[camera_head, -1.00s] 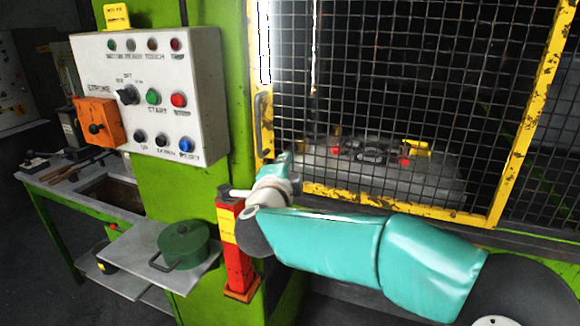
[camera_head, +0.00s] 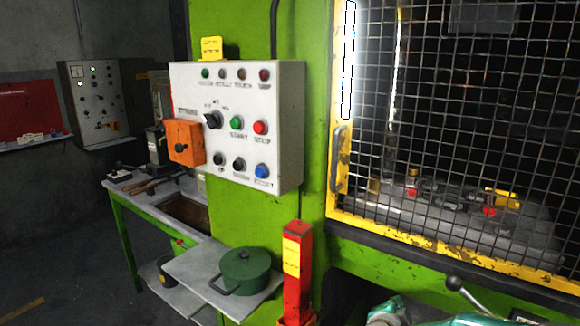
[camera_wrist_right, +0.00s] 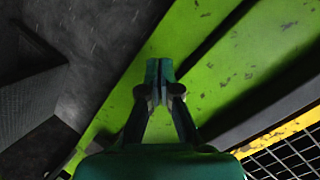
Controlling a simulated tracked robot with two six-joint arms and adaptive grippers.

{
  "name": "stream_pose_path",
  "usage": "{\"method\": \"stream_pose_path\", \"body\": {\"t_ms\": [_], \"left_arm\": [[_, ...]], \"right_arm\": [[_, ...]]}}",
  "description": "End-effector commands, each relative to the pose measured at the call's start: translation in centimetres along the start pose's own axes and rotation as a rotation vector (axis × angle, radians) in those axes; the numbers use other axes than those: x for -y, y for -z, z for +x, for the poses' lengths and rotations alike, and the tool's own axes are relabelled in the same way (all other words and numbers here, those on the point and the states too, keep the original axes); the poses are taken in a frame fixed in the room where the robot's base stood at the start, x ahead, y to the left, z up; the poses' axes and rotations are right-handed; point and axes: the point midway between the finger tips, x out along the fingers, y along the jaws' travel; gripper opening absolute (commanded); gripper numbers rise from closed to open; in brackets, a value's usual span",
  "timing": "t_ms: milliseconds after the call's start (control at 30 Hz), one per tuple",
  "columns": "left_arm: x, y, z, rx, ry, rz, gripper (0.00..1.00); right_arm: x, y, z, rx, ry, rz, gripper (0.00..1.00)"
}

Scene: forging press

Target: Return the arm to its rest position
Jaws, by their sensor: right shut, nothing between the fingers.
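My right gripper (camera_wrist_right: 158,70) shows in the wrist view with its fingers together and nothing between them. Behind it is a worn green beam of the press frame (camera_wrist_right: 195,50); I cannot tell the distance. In the head view, only teal and pale pieces of my right arm (camera_head: 440,319) show at the bottom edge, right of the red post (camera_head: 297,268). The rest of that arm is below the picture. My left gripper is in neither view.
The yellow mesh guard (camera_head: 430,247) covers the press opening at right. A white control panel (camera_head: 285,140) hangs on the green column. A green pot (camera_head: 240,270) stands on a shelf (camera_head: 205,262). A ball-ended lever (camera_head: 456,284) rises close to my arm.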

Motion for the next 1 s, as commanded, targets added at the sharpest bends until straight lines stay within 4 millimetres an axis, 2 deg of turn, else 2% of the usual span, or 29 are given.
{"method": "stream_pose_path", "body": {"t_ms": [33,100,167,200,267,300,367,400,467,500,600,733,833,1000], "left_arm": [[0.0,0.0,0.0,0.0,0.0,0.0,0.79],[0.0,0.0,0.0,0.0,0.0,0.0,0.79],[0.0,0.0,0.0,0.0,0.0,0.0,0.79],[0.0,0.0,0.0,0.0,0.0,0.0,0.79],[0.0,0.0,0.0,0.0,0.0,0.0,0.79],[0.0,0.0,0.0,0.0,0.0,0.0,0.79],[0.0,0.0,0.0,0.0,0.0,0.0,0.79],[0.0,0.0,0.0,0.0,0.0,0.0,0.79],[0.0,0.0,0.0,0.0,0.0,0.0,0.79],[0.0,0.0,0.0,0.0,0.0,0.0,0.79],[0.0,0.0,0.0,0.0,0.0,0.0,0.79],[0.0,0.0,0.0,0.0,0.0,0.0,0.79],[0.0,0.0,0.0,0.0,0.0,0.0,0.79],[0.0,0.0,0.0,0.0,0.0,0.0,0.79]], "right_arm": [[-3.8,-1.5,1.1,0.05,-0.042,-0.073,0.0],[-8.4,-3.8,1.7,0.137,-0.083,-0.17,0.0],[-12.4,-5.9,1.6,0.229,-0.117,-0.251,0.0],[-15.1,-7.4,1.2,0.298,-0.138,-0.303,0.0],[-19.0,-9.5,0.1,0.408,-0.168,-0.375,0.0],[-21.5,-10.9,-1.0,0.489,-0.185,-0.421,0.0],[-25.1,-13.0,-3.1,0.617,-0.205,-0.488,0.0],[-27.2,-14.2,-4.9,0.707,-0.215,-0.529,0.0],[-29.9,-16.0,-7.9,0.843,-0.217,-0.588,0.0],[-31.4,-17.0,-10.0,0.933,-0.214,-0.625,0.0],[-33.6,-18.7,-15.0,1.133,-0.18,-0.714,0.0],[-34.8,-19.5,-19.8,1.323,-0.117,-0.81,0.0],[-35.2,-19.7,-21.5,1.404,-0.084,-0.857,0.0],[-35.4,-19.7,-21.8,1.424,-0.082,-0.87,0.0]]}}
